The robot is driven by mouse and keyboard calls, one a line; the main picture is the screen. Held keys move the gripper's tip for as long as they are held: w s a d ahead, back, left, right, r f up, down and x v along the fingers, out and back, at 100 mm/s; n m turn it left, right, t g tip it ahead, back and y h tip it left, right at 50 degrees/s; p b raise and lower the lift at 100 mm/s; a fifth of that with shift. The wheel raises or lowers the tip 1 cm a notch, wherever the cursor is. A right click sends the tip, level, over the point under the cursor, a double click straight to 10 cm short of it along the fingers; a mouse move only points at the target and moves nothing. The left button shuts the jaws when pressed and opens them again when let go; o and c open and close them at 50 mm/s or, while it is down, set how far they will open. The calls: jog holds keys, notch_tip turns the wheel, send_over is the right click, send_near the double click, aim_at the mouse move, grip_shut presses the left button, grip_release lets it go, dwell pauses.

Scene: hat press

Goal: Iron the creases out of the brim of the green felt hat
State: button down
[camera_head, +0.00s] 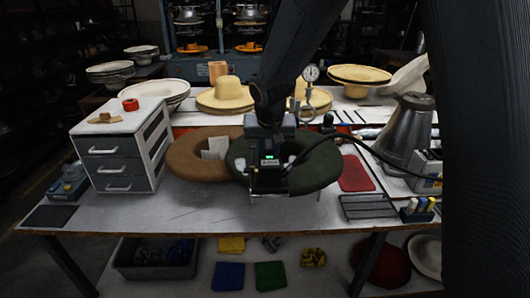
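The green felt hat (322,166) sits on the worktable, right of centre, with its wide dark green brim showing on both sides of my arm. Thin metal legs show under its front edge. My gripper (268,186) is over the hat's middle and front brim, and hides much of it. A small green light shows on the gripper's housing. A black cord (372,146) runs from beside my gripper towards a grey box (427,171) at the right. No iron can be made out. The fingertips are too dark to tell whether they are open or touch the brim.
A brown hat (187,164) lies close on the left, with a pale card on it. A white drawer unit (121,150) stands further left. A red pad (355,174), a wire rack (367,207) and a metal cone (405,133) are at the right.

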jog(key=shift+s+d+r, duration=0.15)
jog(key=shift+d+r, duration=0.05)
jog(key=shift+d, duration=0.1)
jog(key=shift+a+r+p, duration=0.1)
jog(key=shift+r+p, duration=0.45)
jog(key=shift+r, duration=0.55)
jog(key=shift+r+p, duration=2.15)
jog(key=shift+r, duration=0.7)
